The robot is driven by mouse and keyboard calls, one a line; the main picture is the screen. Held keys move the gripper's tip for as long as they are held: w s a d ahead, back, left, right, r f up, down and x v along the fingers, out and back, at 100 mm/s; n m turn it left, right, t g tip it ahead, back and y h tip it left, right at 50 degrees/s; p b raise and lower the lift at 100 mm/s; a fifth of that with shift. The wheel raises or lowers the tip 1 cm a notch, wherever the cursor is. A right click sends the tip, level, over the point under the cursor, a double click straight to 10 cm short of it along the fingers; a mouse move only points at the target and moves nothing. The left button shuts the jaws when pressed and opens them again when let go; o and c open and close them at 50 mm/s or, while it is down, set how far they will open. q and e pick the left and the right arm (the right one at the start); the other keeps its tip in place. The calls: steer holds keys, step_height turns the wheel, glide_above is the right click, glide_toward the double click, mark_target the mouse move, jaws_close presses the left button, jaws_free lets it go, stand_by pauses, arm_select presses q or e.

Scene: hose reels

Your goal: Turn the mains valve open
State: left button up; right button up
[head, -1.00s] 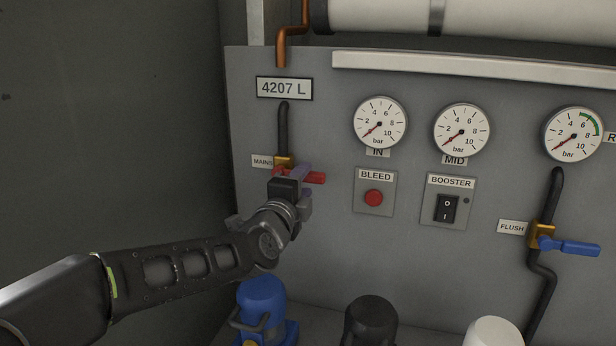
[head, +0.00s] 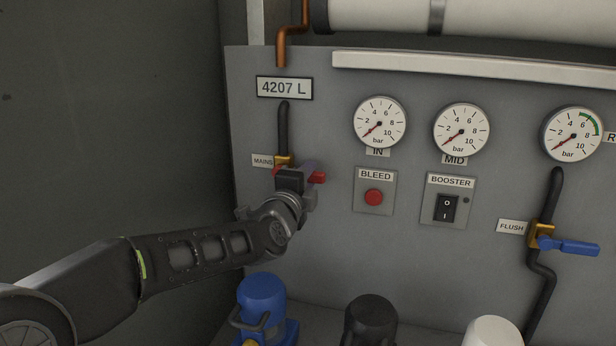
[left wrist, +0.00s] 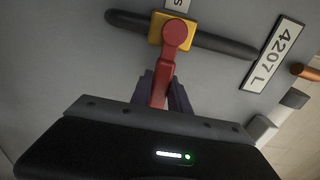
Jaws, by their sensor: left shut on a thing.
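The mains valve has a brass body (head: 283,161) on a dark vertical pipe, beside the MAINS label. Its red lever handle (head: 318,178) points right in the head view, across the pipe. The left wrist view shows the red handle (left wrist: 161,80) running from a round hub on the yellow-brass body (left wrist: 172,31), roughly square to the pipe. My left gripper (head: 309,173) is at the handle. In the left wrist view my left gripper (left wrist: 163,92) has its dark purple fingers on both sides of the handle, shut on it. The gripper hides part of the handle in the head view. My right gripper is not visible.
Right of the valve are the BLEED button (head: 373,197) and BOOSTER switch (head: 447,208). A blue-handled flush valve (head: 568,246) is further right. Below stand a blue pump-like unit (head: 262,298) and a dark one (head: 371,320). A dark wall (head: 110,120) is at left.

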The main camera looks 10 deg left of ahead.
arm_select(q)
jaws_close()
stand_by(0.8)
